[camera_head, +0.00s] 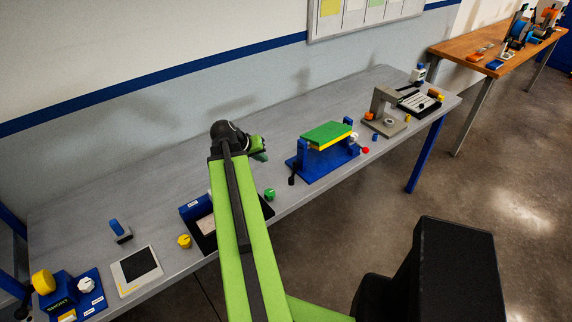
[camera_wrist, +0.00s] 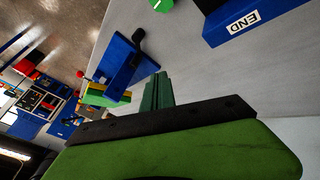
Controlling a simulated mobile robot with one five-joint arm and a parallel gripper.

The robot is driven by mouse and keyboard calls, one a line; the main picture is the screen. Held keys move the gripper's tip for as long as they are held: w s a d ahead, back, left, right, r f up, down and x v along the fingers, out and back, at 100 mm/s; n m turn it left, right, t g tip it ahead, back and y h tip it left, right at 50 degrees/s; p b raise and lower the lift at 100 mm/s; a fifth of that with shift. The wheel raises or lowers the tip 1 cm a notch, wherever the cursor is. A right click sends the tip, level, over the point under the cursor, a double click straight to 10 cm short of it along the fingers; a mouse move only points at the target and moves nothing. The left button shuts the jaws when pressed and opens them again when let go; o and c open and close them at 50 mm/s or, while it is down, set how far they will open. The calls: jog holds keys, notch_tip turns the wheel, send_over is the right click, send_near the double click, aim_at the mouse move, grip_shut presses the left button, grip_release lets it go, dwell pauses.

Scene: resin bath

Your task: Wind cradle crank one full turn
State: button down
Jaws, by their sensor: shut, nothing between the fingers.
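The cradle (camera_head: 325,163) has a blue base with blue end posts and stands near the table's front edge. It carries a green block with a yellow lower layer (camera_head: 326,135). A crank with a black handle (camera_head: 291,180) hangs at its left end. In the wrist view the blue cradle (camera_wrist: 118,62) lies beyond the fingers, with the black crank handle (camera_wrist: 138,37) at its upper end. My gripper (camera_head: 260,150) is left of the cradle, apart from the crank. Its fingers (camera_wrist: 158,92) are shut and empty.
A black tray with a blue block marked END (camera_wrist: 240,20) lies left of the cradle, partly hidden by my arm. A green knob (camera_head: 269,194) is near the front edge. A grey stand (camera_head: 385,108) is to the right. Table behind the cradle is clear.

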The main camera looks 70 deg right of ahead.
jog(key=b+x, duration=0.2)
jog(key=x, duration=0.1)
jog(key=b+x, duration=0.6)
jog(key=x, duration=0.1)
jog(key=shift+s+d, duration=0.1)
jog(key=shift+s, duration=0.25)
jog(key=s+d, duration=0.2)
jog(key=s, duration=0.1)
jog(key=shift+s+d, duration=0.25)
jog(key=shift+s, duration=0.1)
